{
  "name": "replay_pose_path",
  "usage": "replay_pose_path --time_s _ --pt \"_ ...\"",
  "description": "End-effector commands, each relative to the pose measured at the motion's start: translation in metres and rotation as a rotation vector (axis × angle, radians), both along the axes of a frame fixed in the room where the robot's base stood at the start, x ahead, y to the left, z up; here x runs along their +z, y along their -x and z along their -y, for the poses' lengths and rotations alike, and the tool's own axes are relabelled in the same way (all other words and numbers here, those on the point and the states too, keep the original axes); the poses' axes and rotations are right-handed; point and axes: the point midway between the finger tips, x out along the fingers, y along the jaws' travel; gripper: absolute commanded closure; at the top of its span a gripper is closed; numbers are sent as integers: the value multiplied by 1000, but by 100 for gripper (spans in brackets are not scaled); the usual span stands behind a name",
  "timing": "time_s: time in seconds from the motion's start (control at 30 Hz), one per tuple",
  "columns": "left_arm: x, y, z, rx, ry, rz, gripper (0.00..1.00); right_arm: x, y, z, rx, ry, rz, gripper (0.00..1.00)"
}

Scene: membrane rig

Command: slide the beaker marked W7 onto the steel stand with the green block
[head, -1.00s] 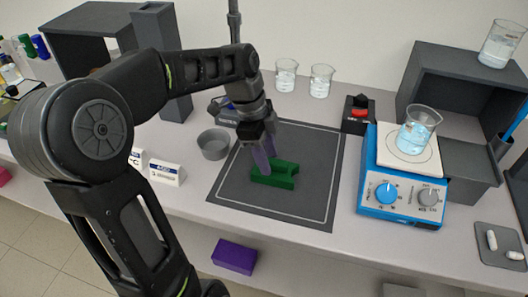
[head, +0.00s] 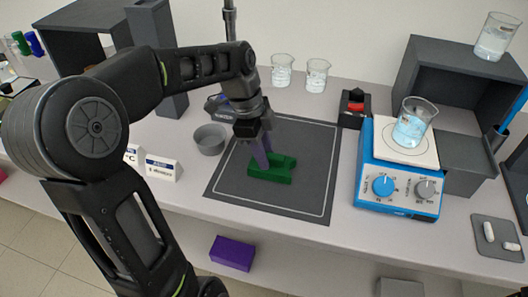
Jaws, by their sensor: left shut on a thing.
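A green block (head: 284,172) with a notch lies on the dark grey mat (head: 307,180). My left gripper (head: 262,165) points down at it from above and is shut on the block's left part. Beakers show in several places: one with bluish liquid (head: 412,127) on the blue hot plate, a beaker (head: 282,72) and another beaker (head: 317,78) at the back, and one (head: 495,42) on top of the grey cabinet. No W7 mark is readable on any of them. I cannot make out the steel stand for certain. My right gripper is not in view.
The blue hot plate (head: 402,185) stands right of the mat. A grey bowl (head: 210,140) and a label card (head: 163,167) are left of it. A black box with a red switch (head: 354,106) sits behind. The mat's front part is clear.

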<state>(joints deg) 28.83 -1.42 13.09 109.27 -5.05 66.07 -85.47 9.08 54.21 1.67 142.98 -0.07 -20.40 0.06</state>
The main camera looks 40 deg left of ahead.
Motion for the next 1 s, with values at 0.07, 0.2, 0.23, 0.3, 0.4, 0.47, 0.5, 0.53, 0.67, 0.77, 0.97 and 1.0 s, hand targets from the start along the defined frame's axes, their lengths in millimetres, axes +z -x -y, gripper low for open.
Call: replay_pose_path --time_s 0.07,0.2,0.23,0.3,0.4,0.47,0.5,0.53,0.67,0.77,0.97,1.0 --pt "-4 -1 0 -1 1 0 100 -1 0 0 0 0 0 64" --pt "-4 -1 0 -1 0 0 100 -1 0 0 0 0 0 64" --pt "-4 -1 0 -1 0 0 100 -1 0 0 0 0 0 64" --pt "-4 -1 0 -1 1 1 100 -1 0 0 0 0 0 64" --pt "-2 -1 0 -1 -1 2 100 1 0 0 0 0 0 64" --pt "2 -1 0 -2 0 1 100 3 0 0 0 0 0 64" --pt "5 -1 0 -2 0 1 100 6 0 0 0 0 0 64" --pt "8 -1 0 -2 0 1 100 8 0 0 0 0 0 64" --pt "21 -1 0 -1 -1 3 100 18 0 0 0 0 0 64" --pt "30 -1 0 0 -1 4 100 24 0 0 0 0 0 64" --pt "47 -1 0 0 -1 3 100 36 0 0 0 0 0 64" --pt "48 -1 0 0 -1 3 100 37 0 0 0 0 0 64"
